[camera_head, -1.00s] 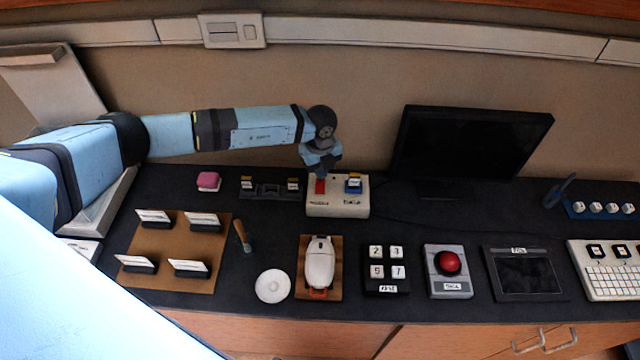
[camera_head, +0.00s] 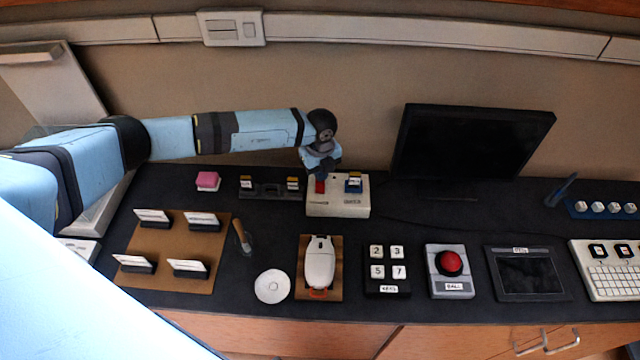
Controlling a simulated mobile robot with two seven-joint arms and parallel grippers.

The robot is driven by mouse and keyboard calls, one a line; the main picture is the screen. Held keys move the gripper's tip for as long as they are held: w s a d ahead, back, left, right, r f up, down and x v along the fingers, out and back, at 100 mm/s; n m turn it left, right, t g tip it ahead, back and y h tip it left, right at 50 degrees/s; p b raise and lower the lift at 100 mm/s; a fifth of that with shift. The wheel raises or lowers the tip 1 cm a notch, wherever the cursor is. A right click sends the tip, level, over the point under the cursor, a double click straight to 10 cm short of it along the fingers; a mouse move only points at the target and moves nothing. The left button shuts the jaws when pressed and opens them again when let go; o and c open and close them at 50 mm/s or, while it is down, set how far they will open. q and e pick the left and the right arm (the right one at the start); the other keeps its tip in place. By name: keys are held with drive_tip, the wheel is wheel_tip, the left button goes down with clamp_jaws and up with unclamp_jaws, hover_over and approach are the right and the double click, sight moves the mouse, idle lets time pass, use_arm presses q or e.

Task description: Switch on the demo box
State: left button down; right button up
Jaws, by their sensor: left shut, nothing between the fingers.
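A white demo box (camera_head: 338,207) stands near the back middle of the dark bench. My left gripper (camera_head: 322,175) is shut and empty, pointing down right at the red switch. I cannot tell whether the fingertips touch the switch. The gripper partly hides the back of the box. My right gripper is not in view.
A black monitor (camera_head: 472,143) stands behind and right of the box. In front are a white mouse on a wooden board (camera_head: 304,284), a keypad (camera_head: 387,255) and a red ball device (camera_head: 450,262). A pink block (camera_head: 207,180) lies to the left.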

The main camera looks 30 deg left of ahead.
use_arm(q)
drive_tip(key=shift+f+b, duration=0.35)
drive_tip(key=shift+f, duration=0.2)
drive_tip(key=shift+r, duration=0.1)
drive_tip(key=shift+r+p, duration=2.65)
drive_tip(key=shift+r, duration=0.8)
